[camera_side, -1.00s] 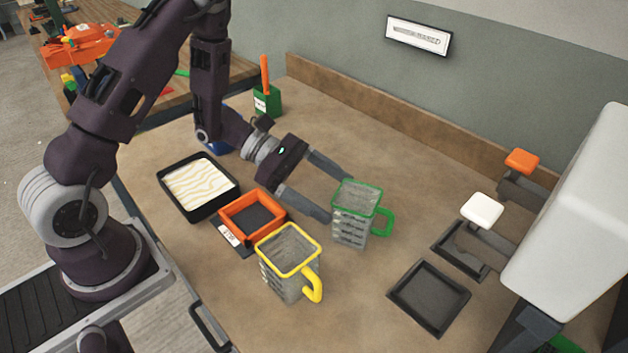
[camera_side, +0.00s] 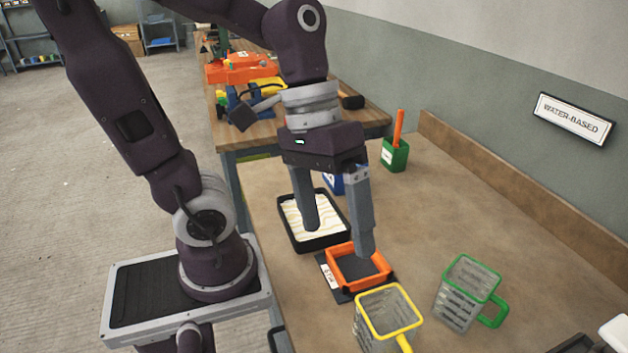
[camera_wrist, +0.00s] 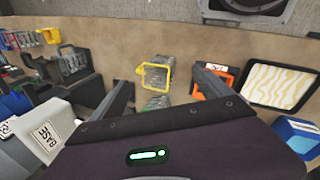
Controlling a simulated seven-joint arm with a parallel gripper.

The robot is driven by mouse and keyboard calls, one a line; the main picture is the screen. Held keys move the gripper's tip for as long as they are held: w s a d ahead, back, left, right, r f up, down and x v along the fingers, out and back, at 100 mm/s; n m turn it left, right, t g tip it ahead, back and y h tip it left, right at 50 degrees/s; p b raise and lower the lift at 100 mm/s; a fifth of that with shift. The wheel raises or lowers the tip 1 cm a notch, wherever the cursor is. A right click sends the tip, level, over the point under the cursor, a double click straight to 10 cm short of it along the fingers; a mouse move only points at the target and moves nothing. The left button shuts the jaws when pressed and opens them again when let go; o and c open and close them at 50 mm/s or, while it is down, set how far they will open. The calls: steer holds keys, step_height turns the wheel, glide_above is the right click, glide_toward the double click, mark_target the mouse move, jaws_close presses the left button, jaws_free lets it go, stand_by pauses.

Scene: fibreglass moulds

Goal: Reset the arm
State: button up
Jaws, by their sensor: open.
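My gripper (camera_side: 338,241) is open and empty in the side view. Its fingers point down, in front of the black tray with the white wavy surface (camera_side: 300,218) and the orange square frame (camera_side: 343,280). The height of the fingertips above the table is hard to tell. The yellow-handled jug (camera_side: 372,325) and the green-handled jug (camera_side: 458,310) stand upright on the bench, apart from the fingers. In the wrist view the spread fingers (camera_wrist: 163,78) show nothing held between them.
A green holder with an orange stick (camera_side: 395,155) stands behind the gripper. A wooden table (camera_side: 262,135) with orange equipment (camera_side: 240,68) is at the back.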

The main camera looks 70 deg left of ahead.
steer(key=s+a+r+m+t+y, duration=0.1)
steer(key=a+r+m+t+y, duration=0.2)
steer(key=a+t, duration=0.1)
steer(key=shift+a+t+y, duration=0.3)
steer(key=shift+a+y, duration=0.1)
steer(key=shift+a, duration=0.25)
